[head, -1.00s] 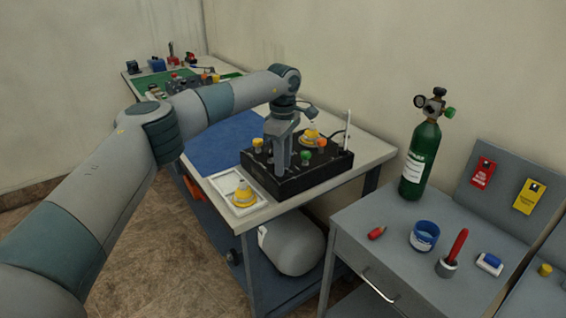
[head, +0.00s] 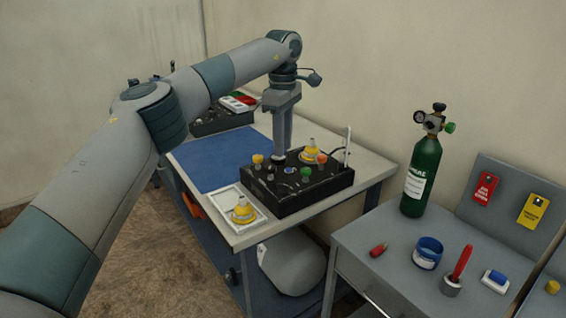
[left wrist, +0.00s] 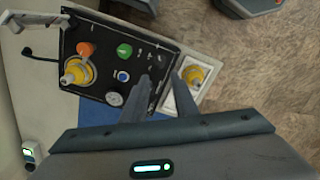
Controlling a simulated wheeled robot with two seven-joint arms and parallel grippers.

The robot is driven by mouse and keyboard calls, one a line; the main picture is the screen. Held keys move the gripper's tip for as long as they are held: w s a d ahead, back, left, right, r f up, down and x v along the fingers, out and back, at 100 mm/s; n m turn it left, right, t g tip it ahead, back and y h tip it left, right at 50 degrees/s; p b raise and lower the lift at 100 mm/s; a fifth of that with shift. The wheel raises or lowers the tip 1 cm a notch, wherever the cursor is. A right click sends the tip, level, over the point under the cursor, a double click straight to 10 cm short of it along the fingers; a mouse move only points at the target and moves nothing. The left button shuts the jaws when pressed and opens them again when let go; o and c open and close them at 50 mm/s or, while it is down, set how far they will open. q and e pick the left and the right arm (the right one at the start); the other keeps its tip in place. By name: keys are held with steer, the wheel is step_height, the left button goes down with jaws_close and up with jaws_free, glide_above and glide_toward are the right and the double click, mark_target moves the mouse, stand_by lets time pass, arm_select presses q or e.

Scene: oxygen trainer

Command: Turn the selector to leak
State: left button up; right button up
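The black trainer box (head: 300,199) sits on the bench; its panel (left wrist: 101,77) shows in the left wrist view. My left gripper (head: 283,155) points down over the back of the panel. Its fingers (left wrist: 161,84) stand apart with nothing visible between them. They hide part of the panel edge. My right gripper is not in view.
A yellow cone-shaped part (head: 311,150) stands on the box, and another (head: 243,211) sits in a white tray (head: 262,222) beside it. A blue mat (head: 215,160) lies behind. A green cylinder (head: 421,180) stands on the grey cabinet (head: 365,235) at right.

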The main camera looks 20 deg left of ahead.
arm_select(q)
steer(key=shift+r, duration=2.95)
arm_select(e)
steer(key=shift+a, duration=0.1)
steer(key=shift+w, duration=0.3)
